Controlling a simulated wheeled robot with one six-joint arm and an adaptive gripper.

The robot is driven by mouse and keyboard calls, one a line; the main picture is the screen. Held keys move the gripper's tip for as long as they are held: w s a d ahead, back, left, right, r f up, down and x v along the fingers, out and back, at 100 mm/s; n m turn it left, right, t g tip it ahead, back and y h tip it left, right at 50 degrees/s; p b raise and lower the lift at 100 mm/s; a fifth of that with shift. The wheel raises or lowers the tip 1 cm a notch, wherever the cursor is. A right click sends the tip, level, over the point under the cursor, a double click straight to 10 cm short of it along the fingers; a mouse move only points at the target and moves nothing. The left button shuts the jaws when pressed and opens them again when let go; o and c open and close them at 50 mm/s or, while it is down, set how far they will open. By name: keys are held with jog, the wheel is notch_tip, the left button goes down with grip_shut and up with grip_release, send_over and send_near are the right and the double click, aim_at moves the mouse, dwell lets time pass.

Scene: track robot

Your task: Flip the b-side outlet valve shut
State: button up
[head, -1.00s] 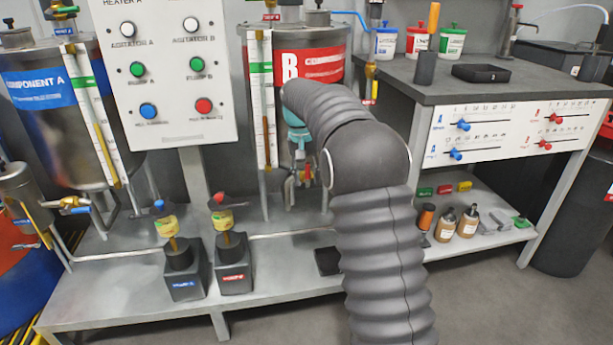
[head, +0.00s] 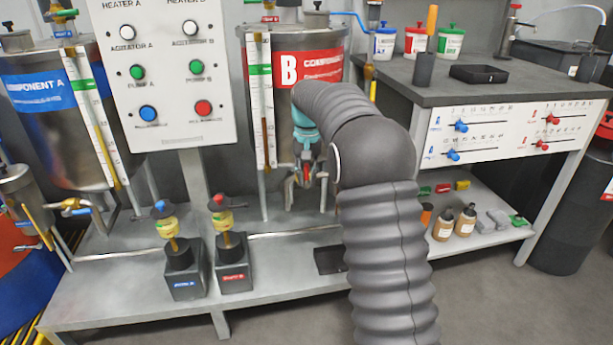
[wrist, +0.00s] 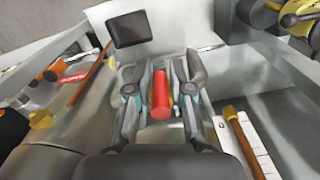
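The B tank (head: 335,95), metal with a red label, stands behind my arm in the head view. Its outlet valve has a red handle (head: 306,173), seen at my gripper (head: 307,176) low in front of the tank. In the wrist view the red handle (wrist: 160,95) lies between the two fingers of my gripper (wrist: 162,75), pointing towards the camera. The fingers stand apart on either side of it, with narrow gaps showing. The valve body behind the handle is mostly hidden by the fingers.
A control panel (head: 165,75) stands left of the B tank, with the A tank (head: 60,120) beyond it. Two small pumps (head: 183,270) (head: 232,265) sit on the lower shelf. A workbench (head: 480,90) is at right. The shelf below my gripper is largely clear.

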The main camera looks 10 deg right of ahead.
jog(key=shift+o, duration=0.6)
notch_tip(320, 180, up, 11)
jog(key=shift+w+d+f, duration=0.1)
jog(key=shift+w, duration=0.05)
jog(key=shift+r, duration=0.65)
